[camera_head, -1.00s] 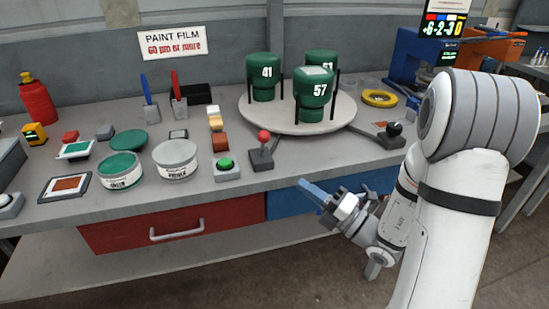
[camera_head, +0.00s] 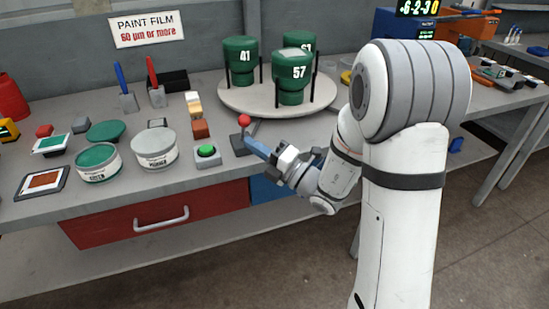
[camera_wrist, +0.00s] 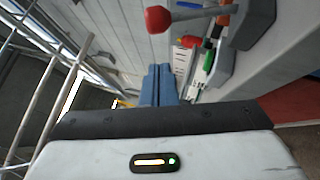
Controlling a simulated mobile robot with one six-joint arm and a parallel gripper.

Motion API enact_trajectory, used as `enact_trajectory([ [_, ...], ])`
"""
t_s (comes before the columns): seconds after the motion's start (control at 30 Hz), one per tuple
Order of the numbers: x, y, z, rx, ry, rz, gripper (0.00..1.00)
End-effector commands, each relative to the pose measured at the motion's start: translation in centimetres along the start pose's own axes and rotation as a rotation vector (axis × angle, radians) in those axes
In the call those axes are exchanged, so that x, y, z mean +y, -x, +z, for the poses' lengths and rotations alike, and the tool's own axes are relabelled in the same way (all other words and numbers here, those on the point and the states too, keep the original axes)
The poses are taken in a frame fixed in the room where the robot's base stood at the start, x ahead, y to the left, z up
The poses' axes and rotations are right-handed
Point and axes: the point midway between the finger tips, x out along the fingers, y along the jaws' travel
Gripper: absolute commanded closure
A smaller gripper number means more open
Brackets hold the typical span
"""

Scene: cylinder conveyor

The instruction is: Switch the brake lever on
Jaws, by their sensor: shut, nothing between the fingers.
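A lever with a red ball knob (camera_head: 244,120) stands on a dark base at the table's front edge, before the turntable. Its stick looks nearly upright in the head view. The red knob and stick also show at the top of the wrist view (camera_wrist: 158,19). My gripper (camera_head: 254,146) has its blue fingers together with nothing between them. The fingertips are just right of the lever's base and below the knob in the head view. In the wrist view the fingertips (camera_wrist: 158,70) are below the knob with a visible gap. I cannot tell whether they touch the base.
A round turntable (camera_head: 235,97) carries green cylinders (camera_head: 292,80) and black posts behind the lever. A green button box (camera_head: 207,154) stands close to the lever's left. Paint cans (camera_head: 154,148) are farther left. A red drawer (camera_head: 110,222) is below. My arm hides the table's right part.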

Motion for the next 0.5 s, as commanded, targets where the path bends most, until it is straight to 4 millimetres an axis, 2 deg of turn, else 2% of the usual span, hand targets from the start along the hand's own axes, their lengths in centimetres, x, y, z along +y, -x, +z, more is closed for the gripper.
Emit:
enact_trajectory([
  [0.03,0.0,-0.6,0.8,-0.002,0.003,0.001,1.00],
  [0.2,0.0,-1.9,2.2,-0.002,0.002,0.001,1.00],
  [0.5,0.0,-2.3,2.7,-0.002,0.001,0.000,1.00],
])
